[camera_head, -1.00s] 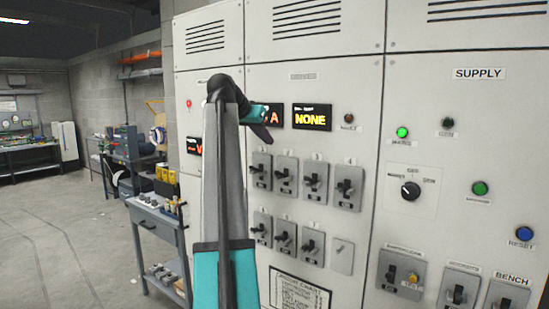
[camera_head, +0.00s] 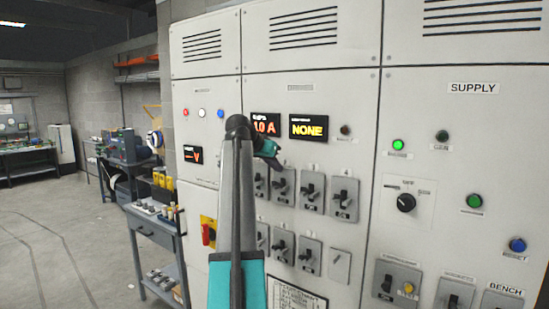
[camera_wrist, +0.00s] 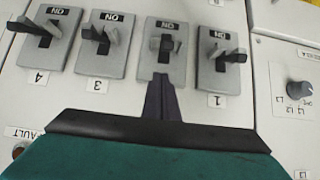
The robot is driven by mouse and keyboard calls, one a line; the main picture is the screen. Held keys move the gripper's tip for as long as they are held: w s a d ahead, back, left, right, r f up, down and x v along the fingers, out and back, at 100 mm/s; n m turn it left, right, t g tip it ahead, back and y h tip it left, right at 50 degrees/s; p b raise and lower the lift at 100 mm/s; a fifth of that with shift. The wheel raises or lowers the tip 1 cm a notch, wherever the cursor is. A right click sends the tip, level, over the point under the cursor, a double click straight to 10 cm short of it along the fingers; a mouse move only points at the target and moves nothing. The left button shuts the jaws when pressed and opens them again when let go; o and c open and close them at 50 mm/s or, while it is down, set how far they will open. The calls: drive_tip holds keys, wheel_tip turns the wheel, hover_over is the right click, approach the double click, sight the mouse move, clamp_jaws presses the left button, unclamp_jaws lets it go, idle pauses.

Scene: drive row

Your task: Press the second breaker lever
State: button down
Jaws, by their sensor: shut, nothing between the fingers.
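The second breaker (camera_head: 283,186) is a grey plate with a dark lever, second from the left in the upper row of the white panel. In the wrist view, which looks upside down, its lever (camera_wrist: 166,43) stands just beyond my gripper (camera_wrist: 160,80). The closed dark fingertips overlap the near edge of its plate and cover its number label. A small gap shows between the tips and the lever; I cannot tell whether they touch the plate. In the head view my teal gripper (camera_head: 277,162) is just above this breaker, shut and empty.
Breaker 1 (camera_wrist: 222,58) and breaker 3 (camera_wrist: 102,40) sit close on either side of the second one. Breaker 4 (camera_wrist: 45,38) is farther along. A lower breaker row, a display reading NONE (camera_head: 308,127) and a supply section with a rotary knob (camera_head: 406,203) surround them.

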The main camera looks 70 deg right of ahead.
drive_tip(key=shift+w+a+f+p, duration=0.1)
drive_tip(key=shift+a+f+p, duration=0.2)
drive_tip(key=shift+f, duration=0.4)
drive_tip(key=shift+w+a+f+p, duration=0.1)
drive_tip(key=shift+a+f+p, duration=0.1)
drive_tip(key=shift+a+f, duration=0.35)
drive_tip(key=shift+d+f, duration=0.1)
drive_tip(key=shift+d, duration=0.05)
